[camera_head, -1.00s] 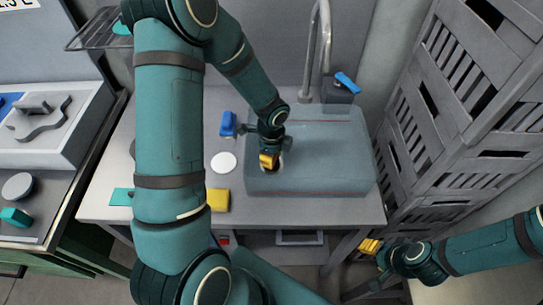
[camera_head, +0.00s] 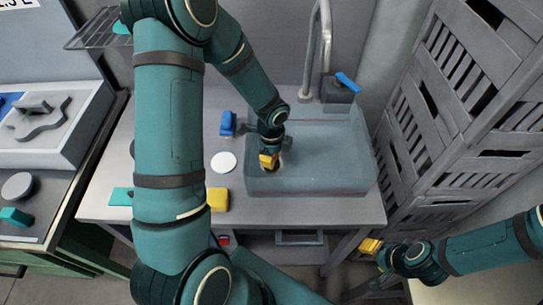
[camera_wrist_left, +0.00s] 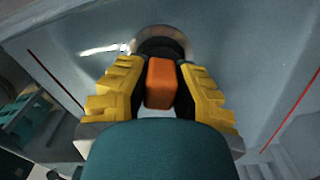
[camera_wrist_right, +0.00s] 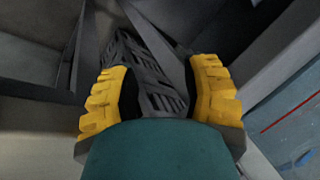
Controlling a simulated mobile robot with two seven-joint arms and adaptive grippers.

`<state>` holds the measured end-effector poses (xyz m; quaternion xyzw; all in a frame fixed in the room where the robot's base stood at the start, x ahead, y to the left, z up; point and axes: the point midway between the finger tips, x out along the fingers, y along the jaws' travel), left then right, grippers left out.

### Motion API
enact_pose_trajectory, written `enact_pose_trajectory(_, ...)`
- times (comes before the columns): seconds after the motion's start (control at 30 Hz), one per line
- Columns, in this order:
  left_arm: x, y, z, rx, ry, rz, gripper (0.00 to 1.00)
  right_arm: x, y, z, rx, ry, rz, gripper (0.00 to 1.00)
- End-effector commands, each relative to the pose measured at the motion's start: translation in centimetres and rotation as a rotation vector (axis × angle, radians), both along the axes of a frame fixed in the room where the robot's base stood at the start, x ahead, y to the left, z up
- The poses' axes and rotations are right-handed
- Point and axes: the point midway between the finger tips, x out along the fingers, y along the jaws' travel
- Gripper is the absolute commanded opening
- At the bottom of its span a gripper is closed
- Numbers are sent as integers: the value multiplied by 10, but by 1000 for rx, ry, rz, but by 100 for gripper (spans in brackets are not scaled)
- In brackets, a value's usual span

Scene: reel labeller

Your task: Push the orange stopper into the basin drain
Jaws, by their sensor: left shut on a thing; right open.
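The orange stopper (camera_wrist_left: 161,84) is between the yellow fingers of my left gripper (camera_wrist_left: 160,90) in the left wrist view. The gripper is shut on it. The round dark drain (camera_wrist_left: 160,44) with a pale metal rim shows just beyond the stopper. I cannot tell whether the stopper touches the drain, since the gripper hides its lower end. In the head view my left gripper (camera_head: 269,160) reaches down into the left part of the clear basin (camera_head: 325,178). My right gripper (camera_head: 371,247) is open and empty, low to the right of the table; its fingers also show in the right wrist view (camera_wrist_right: 160,95).
A tap (camera_head: 322,50) with a blue lever (camera_head: 347,82) stands behind the basin. Left of the basin are a blue object (camera_head: 227,124), a white disc (camera_head: 223,162) and a yellow sponge-like block (camera_head: 218,199). Stacked grey crates (camera_head: 455,110) stand at the right.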

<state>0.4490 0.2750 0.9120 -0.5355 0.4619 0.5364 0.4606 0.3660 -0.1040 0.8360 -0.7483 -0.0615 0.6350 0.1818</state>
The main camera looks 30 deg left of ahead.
Motion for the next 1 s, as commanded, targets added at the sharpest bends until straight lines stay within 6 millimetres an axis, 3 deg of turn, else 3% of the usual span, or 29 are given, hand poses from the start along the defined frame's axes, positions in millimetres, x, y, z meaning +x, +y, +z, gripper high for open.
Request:
enact_pose_trajectory(0.67, 0, 0, -13, 0, 0, 0, 0, 0, 0, -11, 0, 0, 0, 47)
enact_pose_trajectory(0.7, 0, 0, -13, 0, 0, 0, 30, 0, 0, -11, 0, 0, 0, 47)
enact_pose_trajectory(1.0, 0, 0, -12, 0, 0, 0, 30, 0, 0, -10, 0, 0, 0, 47)
